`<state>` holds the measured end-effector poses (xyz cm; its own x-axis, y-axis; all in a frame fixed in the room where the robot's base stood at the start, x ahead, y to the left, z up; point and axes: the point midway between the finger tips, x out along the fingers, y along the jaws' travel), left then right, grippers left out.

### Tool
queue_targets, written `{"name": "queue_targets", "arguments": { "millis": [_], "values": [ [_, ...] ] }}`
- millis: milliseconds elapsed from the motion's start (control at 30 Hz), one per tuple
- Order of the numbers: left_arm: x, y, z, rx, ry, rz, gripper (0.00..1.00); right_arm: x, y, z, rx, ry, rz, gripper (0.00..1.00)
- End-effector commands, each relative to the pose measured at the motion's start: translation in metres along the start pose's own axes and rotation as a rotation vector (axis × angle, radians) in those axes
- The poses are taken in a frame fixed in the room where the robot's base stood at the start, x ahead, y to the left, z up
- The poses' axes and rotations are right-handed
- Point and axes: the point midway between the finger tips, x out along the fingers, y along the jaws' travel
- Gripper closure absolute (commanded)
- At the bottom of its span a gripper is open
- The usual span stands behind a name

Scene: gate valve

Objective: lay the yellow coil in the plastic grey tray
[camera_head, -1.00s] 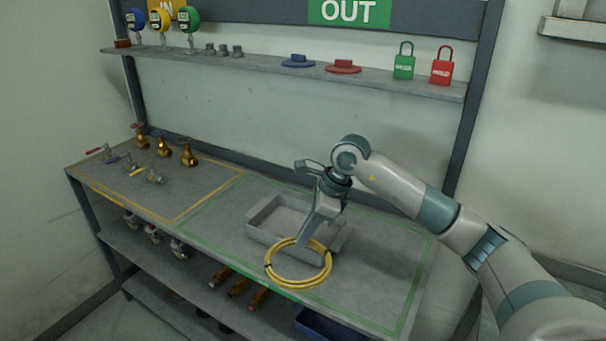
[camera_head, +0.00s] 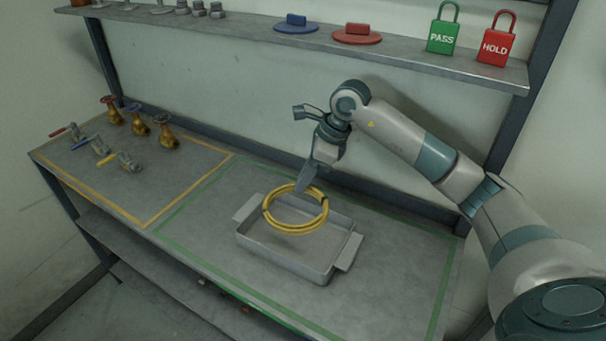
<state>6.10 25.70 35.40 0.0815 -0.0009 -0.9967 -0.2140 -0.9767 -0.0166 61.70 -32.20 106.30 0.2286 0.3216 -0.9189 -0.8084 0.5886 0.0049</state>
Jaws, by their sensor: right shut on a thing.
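The yellow coil (camera_head: 296,231) hangs over the plastic grey tray (camera_head: 290,266), above its back and left part. I cannot tell whether the coil touches the tray. My right gripper (camera_head: 306,184) is shut on the coil's far upper rim, with the fingers pointing down. The fingertips partly hide that rim. The tray stands on the bench inside the green outline, with a flat handle at each side. The tray's near wall and right floor show bare. My left gripper is not in view.
Several valves (camera_head: 127,161) stand inside the yellow outline on the left of the bench (camera_head: 400,262). Above, a shelf (camera_head: 390,58) holds blue and red discs, a green PASS lock (camera_head: 442,36) and a red HOLD lock (camera_head: 496,46). The bench right of the tray is clear.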

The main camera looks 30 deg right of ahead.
Motion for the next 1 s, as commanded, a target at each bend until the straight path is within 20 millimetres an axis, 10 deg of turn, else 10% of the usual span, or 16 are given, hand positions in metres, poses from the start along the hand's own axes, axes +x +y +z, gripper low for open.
{"name": "queue_targets", "arguments": {
  "millis": [1000],
  "values": [
    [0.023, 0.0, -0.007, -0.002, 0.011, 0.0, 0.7, 0.047, 0.0, -0.02, 0.001, 0.0, 0.002, 1.0]
  ]
}}
